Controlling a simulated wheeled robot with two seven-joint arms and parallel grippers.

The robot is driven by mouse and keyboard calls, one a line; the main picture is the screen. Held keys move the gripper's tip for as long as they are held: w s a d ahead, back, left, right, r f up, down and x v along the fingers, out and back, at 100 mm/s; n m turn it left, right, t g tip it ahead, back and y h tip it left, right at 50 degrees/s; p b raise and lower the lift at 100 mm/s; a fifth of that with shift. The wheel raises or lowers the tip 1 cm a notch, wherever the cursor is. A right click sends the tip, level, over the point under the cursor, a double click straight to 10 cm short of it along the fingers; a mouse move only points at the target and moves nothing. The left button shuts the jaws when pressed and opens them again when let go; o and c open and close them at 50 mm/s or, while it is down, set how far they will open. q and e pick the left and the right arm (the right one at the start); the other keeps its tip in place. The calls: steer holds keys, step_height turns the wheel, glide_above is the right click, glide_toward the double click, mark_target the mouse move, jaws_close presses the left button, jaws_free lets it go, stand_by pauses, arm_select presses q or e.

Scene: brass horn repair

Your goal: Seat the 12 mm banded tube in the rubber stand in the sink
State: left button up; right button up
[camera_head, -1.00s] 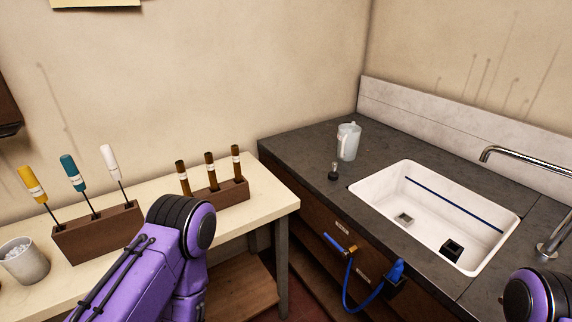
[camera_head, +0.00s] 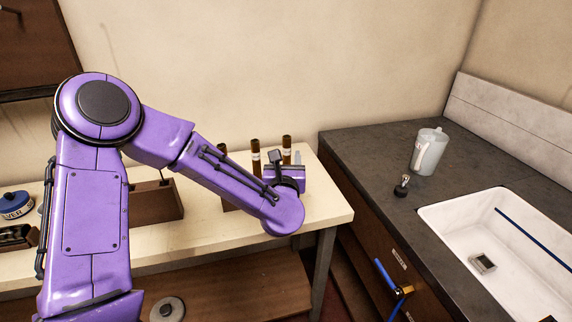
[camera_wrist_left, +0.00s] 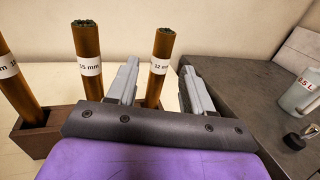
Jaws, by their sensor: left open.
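The 12 mm banded tube (camera_head: 286,142) is brown with a white band and stands upright in the wooden rack on the bench. In the left wrist view the 12 mm tube (camera_wrist_left: 162,50) rises between the two grey fingers of my left gripper (camera_wrist_left: 160,85), nearer the left finger. My left gripper (camera_head: 287,160) is open at the rack's right end, and whether a finger touches the tube cannot be told. My right gripper is out of view.
The 15 mm tube (camera_wrist_left: 88,60) and another tube (camera_wrist_left: 15,75) stand left in the same rack (camera_wrist_left: 40,140). A pitcher (camera_head: 428,152) and a small dark-based object (camera_head: 401,187) stand on the counter (camera_head: 370,160).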

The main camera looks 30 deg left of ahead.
mark_target(287, 151)
arm_select(q)
steer(key=p+x, duration=0.2)
steer(key=x, duration=0.3)
steer(key=shift+w+d+f, duration=0.1)
steer(key=shift+f, duration=0.05)
steer(key=shift+w+f, duration=0.1)
steer(key=c, duration=0.9)
jaws_close()
